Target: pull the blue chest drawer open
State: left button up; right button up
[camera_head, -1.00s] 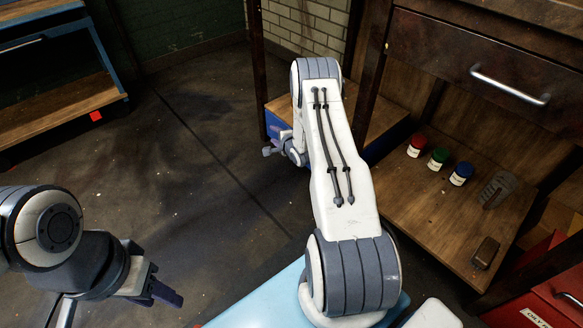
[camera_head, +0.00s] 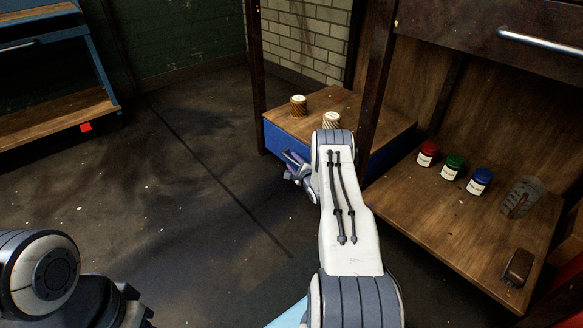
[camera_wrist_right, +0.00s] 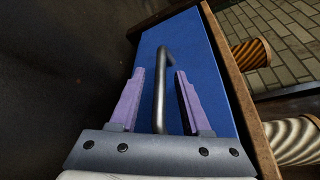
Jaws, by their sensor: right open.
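The blue chest drawer (camera_head: 277,143) is set under a wooden top, beyond my right arm in the head view. It looks shut. In the right wrist view its blue front (camera_wrist_right: 208,75) fills the middle, with a grey metal bar handle (camera_wrist_right: 160,85). My right gripper (camera_wrist_right: 160,78) is open, its two purple fingers on either side of the handle and apart from it. In the head view the right gripper (camera_head: 291,162) is in front of the drawer, and the handle is hidden there. My left arm is at the lower left; its gripper is cut off by the frame edge.
Two thread spools (camera_head: 298,106) (camera_head: 331,120) stand on the chest top. Red, green and blue jars (camera_head: 427,153) stand on the wooden shelf (camera_head: 440,222) at right. A dark post (camera_head: 379,70) rises beside the chest. The floor (camera_head: 190,180) left of the chest is clear.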

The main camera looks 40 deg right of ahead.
jog(key=shift+b+x, duration=0.35)
jog(key=shift+x, duration=0.55)
grip_shut()
dwell(0.9)
